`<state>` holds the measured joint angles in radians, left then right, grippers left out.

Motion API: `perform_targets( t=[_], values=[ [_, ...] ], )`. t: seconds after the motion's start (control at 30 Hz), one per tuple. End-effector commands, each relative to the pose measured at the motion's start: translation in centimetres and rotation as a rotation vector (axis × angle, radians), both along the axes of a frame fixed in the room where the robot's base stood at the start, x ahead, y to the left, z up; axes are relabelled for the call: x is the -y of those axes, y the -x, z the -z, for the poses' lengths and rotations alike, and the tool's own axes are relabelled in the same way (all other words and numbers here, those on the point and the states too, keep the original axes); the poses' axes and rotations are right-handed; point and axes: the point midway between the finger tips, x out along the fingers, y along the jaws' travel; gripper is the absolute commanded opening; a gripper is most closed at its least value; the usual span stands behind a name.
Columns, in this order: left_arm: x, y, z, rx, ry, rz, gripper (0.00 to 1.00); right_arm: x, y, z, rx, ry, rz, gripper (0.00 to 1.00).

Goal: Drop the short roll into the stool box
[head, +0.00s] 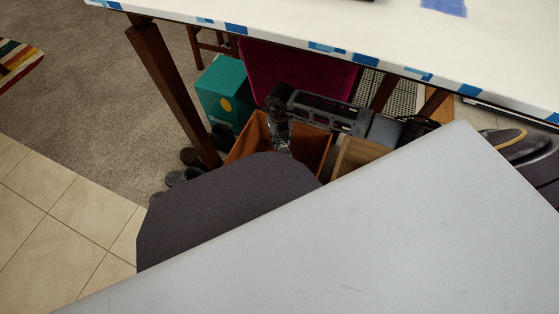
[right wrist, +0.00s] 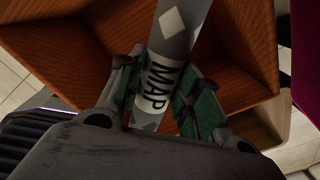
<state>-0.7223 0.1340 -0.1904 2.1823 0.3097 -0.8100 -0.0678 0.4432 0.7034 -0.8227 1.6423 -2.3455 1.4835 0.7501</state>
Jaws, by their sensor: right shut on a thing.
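An orange-brown wooden open box (head: 315,148) stands on the floor under the table in the head view. Its slanted inner walls (right wrist: 75,50) fill much of the right wrist view. My right gripper (head: 281,143) points down over this box. In the right wrist view, my right gripper (right wrist: 158,95) has its green-padded fingers shut on a grey roll (right wrist: 172,50) marked MAP with a white diamond. The roll slants across the box opening; its far end leaves the picture. I cannot tell which box is the stool box. My left gripper is not in view.
A paler wooden box (head: 358,153) stands right beside the brown one. A teal box (head: 225,92), a magenta panel (head: 290,75), a dark table leg (head: 172,90) and dark shoes (head: 183,175) are close by. The white-and-blue-covered table (head: 300,20) lies above.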

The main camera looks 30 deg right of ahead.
Motion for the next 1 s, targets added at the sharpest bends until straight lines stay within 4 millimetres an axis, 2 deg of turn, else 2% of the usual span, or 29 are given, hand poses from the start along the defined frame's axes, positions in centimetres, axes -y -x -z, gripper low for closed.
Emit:
perform_targets(
  t=[0.17, 0.2, 0.4, 0.77, 1.0],
  values=[
    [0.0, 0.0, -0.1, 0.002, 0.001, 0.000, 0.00, 0.0, 0.0, 0.0, 0.000, 0.000, 0.000, 0.08],
    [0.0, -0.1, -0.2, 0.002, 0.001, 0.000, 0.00, 0.0, 0.0, 0.0, 0.000, 0.000, 0.000, 0.37],
    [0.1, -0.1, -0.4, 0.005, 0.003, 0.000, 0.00, 0.0, 0.0, 0.0, 0.000, 0.000, 0.000, 0.59],
    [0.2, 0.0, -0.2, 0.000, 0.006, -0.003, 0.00, 0.0, 0.0, -0.1, 0.000, 0.000, 0.000, 0.59],
    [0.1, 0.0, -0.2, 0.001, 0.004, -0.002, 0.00, 0.1, -0.1, -1.5, 0.002, 0.000, 0.001, 0.59]
  ],
)
